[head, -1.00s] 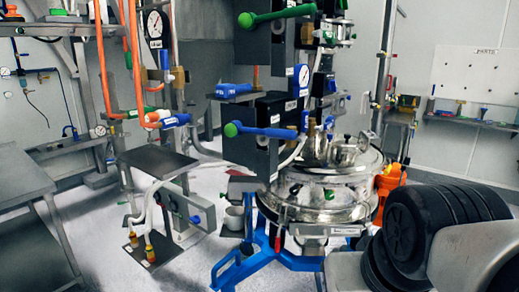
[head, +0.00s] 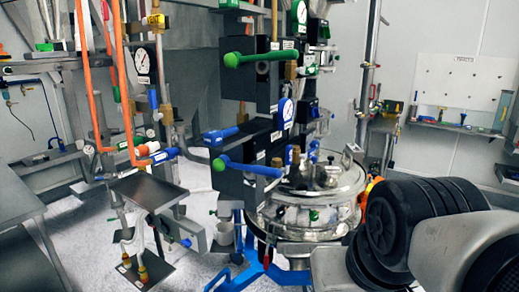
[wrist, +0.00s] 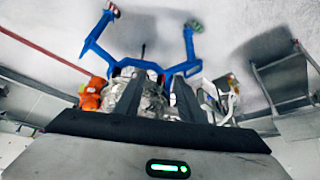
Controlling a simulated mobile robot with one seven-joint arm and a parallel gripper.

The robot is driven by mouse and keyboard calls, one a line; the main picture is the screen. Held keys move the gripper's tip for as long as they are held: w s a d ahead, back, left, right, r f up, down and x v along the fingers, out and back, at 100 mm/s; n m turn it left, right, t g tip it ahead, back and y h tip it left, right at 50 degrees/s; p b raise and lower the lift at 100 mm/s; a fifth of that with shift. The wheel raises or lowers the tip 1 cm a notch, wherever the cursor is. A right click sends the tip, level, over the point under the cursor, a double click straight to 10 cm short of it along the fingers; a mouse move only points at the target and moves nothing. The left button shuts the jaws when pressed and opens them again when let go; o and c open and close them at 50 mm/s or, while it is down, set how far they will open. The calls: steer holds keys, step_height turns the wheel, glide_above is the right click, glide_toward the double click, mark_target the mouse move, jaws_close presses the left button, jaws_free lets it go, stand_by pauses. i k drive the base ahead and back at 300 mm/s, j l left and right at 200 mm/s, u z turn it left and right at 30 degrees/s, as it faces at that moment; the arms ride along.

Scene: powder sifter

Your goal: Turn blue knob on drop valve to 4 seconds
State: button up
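The sifter's steel vessel (head: 318,195) stands right of centre in the head view; it also shows inverted in the wrist view (wrist: 152,100). A blue lever with a green ball end (head: 250,168) sits on a dark block beside the vessel. A blue knob-like part (head: 220,136) shows above it on a shelf-like bracket. I cannot tell which blue part is the drop valve's knob, and no time marking is readable. My gripper (wrist: 158,88) shows two dark fingers apart with nothing held between them, pointing towards the vessel from a distance.
Orange hoses (head: 90,80) and a metal plate (head: 148,190) stand left. A grey table (head: 22,190) is at far left. A pegboard (head: 457,80) hangs at the back right. Blue legs (head: 240,278) support the vessel.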

mark_target(315, 144)
steer(key=i+l+u, duration=0.3)
steer(key=i+l, duration=0.5)
